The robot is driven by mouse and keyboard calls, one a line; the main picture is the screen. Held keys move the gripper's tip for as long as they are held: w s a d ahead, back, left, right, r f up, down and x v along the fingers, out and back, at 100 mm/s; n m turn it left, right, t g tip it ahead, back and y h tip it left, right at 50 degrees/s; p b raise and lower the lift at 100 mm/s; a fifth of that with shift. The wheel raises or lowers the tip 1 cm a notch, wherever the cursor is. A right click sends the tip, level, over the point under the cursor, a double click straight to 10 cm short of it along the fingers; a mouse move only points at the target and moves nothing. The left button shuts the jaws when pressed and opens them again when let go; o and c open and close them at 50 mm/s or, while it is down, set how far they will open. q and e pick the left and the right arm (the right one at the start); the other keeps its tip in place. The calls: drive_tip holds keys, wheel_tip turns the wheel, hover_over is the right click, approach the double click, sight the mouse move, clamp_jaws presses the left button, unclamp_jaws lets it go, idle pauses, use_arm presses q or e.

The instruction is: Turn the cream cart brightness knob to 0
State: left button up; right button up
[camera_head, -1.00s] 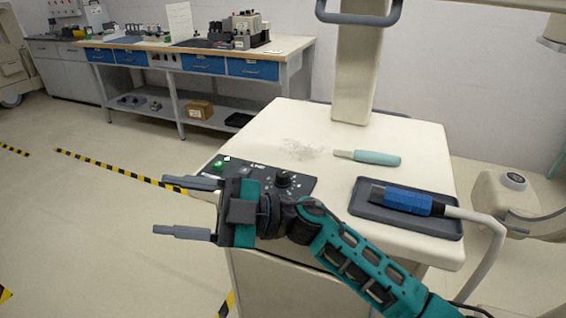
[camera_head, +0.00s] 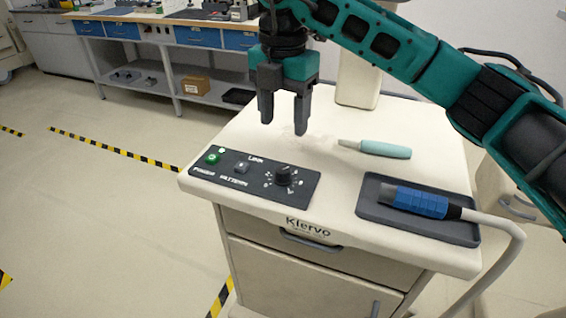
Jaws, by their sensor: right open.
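The cream cart (camera_head: 240,138) stands in front of me with a dark control panel (camera_head: 216,177) at its front left corner. The black brightness knob (camera_head: 284,175) sits at the right end of the panel, with white marks around it. Its exact setting is too small to read. My right gripper (camera_head: 285,124) points down above the cart top, behind the panel as I see it. Its two fingers are apart with nothing between them, clear of the knob. My left gripper is not in view.
A green button (camera_head: 212,157) and a grey switch (camera_head: 241,167) share the panel. A teal-handled tool (camera_head: 384,149) lies on the cart top. A dark tray (camera_head: 447,228) holds a blue probe (camera_head: 420,202) with a cable. A workbench (camera_head: 160,50) stands behind on the left.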

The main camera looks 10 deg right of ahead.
sight(283, 169)
wheel_tip(283, 169, down, 12)
drive_tip(key=shift+r+p, duration=0.2)
drive_tip(key=shift+p, duration=0.15)
drive_tip(key=c, duration=1.1)
